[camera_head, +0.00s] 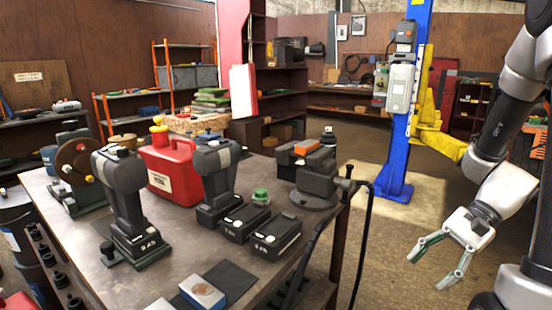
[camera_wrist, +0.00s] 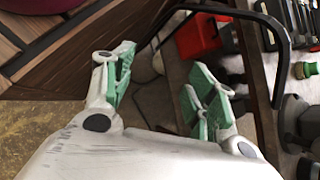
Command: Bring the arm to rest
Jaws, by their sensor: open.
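My gripper (camera_head: 430,262) is at the lower right of the head view, to the right of the workbench and above the floor. Its two green-padded fingers are spread apart with nothing between them. In the wrist view my gripper (camera_wrist: 158,88) also shows open and empty. My arm (camera_head: 497,135) comes down from the upper right, bent at the elbow, with the wrist pointing down and left. In the wrist view a black bar or hose crosses just beyond the fingers; I cannot tell how close it is.
The workbench (camera_head: 265,290) holds a red canister (camera_head: 172,172), black tools and battery packs (camera_head: 275,236). A black hose (camera_head: 362,240) hangs at its right edge. A blue lift post (camera_head: 395,150) with yellow arms (camera_head: 440,145) stands behind my gripper. Floor between bench and gripper is clear.

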